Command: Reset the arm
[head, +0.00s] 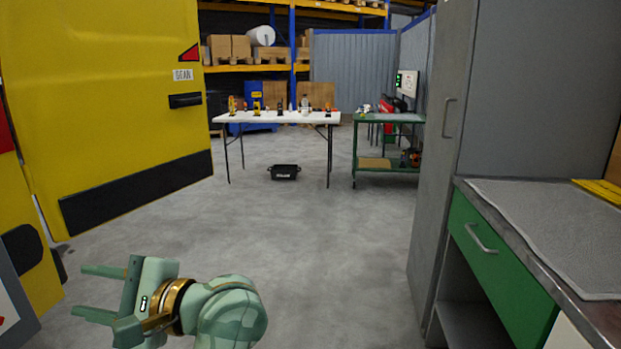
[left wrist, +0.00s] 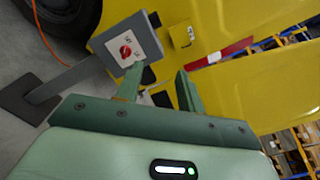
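My left gripper (head: 82,291) is pale green with a brass-coloured wrist ring and shows at the lower left of the head view, held in the air over the grey floor. Its two fingers point left and stand apart, with nothing between them. In the left wrist view the gripper (left wrist: 156,74) is also open and empty. Beyond its fingers there is a grey box with a white plate and a red rotary knob (left wrist: 126,51), on a grey post. One fingertip overlaps the box's lower edge in that view; I cannot tell whether they touch. My right gripper is not in view.
A yellow vehicle door (head: 110,90) stands open at the left. A tall grey cabinet (head: 440,160) and a green-drawered workbench (head: 500,258) flank the right. A white table (head: 280,117) and green cart (head: 389,119) stand farther back. The middle floor is clear.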

